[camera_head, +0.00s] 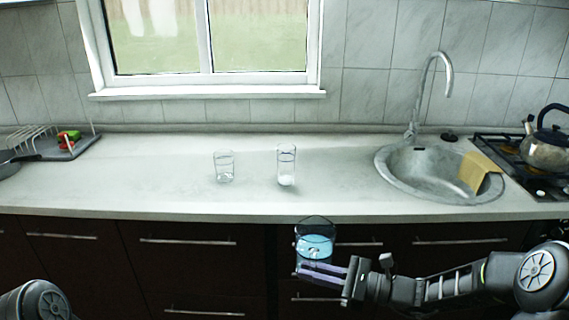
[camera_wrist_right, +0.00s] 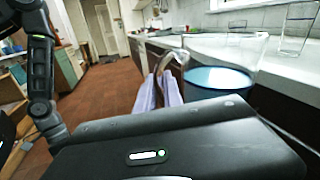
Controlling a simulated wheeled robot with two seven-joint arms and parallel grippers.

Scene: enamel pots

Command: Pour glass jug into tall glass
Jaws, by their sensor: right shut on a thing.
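The glass jug (camera_head: 315,246) holds blue liquid and hangs upright in front of the counter's front edge, over the dark drawers. My right gripper (camera_head: 312,272) is shut on the jug, with its pale purple fingers at the handle. In the right wrist view the jug (camera_wrist_right: 222,80) is just right of the fingers (camera_wrist_right: 168,88), its liquid level. The tall glass (camera_head: 286,165) stands upright on the counter, behind and a little left of the jug, apart from it. My left gripper is out of view; only part of my left arm shows at the lower left.
A shorter clear glass (camera_head: 224,167) stands left of the tall glass. The sink (camera_head: 425,178) with a yellow cloth (camera_head: 481,172) and a stove with a kettle (camera_head: 546,150) are at the right. A dish rack (camera_head: 35,143) is at the far left. The counter (camera_head: 140,185) is otherwise clear.

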